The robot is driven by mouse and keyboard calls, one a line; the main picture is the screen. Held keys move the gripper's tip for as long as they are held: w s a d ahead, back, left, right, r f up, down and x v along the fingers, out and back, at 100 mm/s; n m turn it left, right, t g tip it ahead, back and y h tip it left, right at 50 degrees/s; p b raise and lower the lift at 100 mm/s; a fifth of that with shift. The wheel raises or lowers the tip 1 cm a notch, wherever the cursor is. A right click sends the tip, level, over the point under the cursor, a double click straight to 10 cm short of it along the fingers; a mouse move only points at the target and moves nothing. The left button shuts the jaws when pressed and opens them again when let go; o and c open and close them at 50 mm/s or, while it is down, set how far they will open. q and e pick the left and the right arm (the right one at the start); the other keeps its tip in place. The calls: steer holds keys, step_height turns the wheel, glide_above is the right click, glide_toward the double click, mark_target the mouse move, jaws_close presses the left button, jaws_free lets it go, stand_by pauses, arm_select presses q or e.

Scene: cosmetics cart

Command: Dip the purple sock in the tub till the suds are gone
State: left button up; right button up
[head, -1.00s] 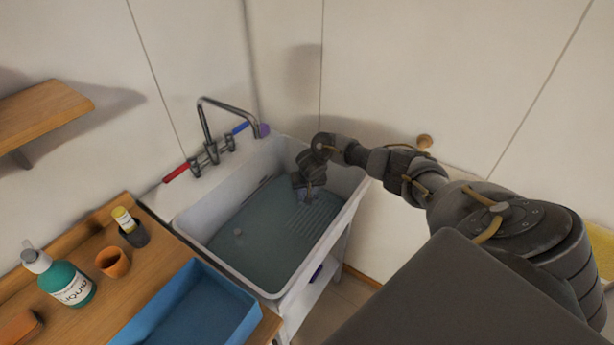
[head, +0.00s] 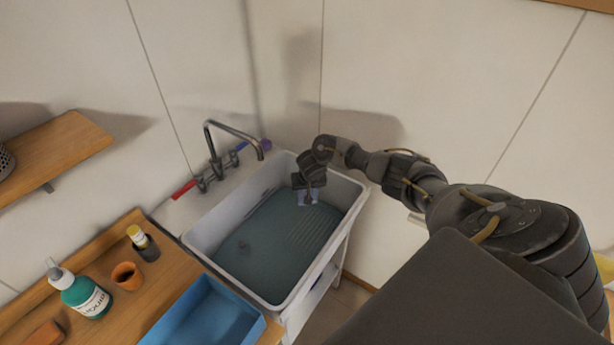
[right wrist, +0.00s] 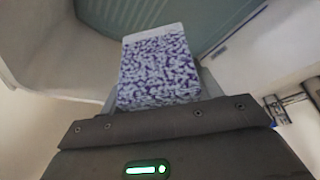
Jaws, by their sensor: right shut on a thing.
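The purple sock (head: 308,198) hangs from my right gripper (head: 309,187) over the tub (head: 343,192), near its back right end. In the right wrist view the sock (right wrist: 158,68) is thickly speckled with white suds over purple. My right gripper is shut on its upper end. The tub holds grey-blue water (head: 268,240) with a ribbed slope under the sock. The sock's lower end looks close to the water; I cannot tell whether it touches. My left gripper is not in view.
A faucet (head: 232,135) with red and blue handles stands at the tub's back left. A wooden counter left of the tub holds a blue tray (head: 205,318), a green pump bottle (head: 82,295), an orange cup (head: 127,276) and a dark cup (head: 148,251) with a yellow-capped item.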

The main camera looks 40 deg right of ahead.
step_height(320, 180, up, 6)
steer(key=shift+r, duration=0.25)
stand_by(0.4)
stand_by(1.1)
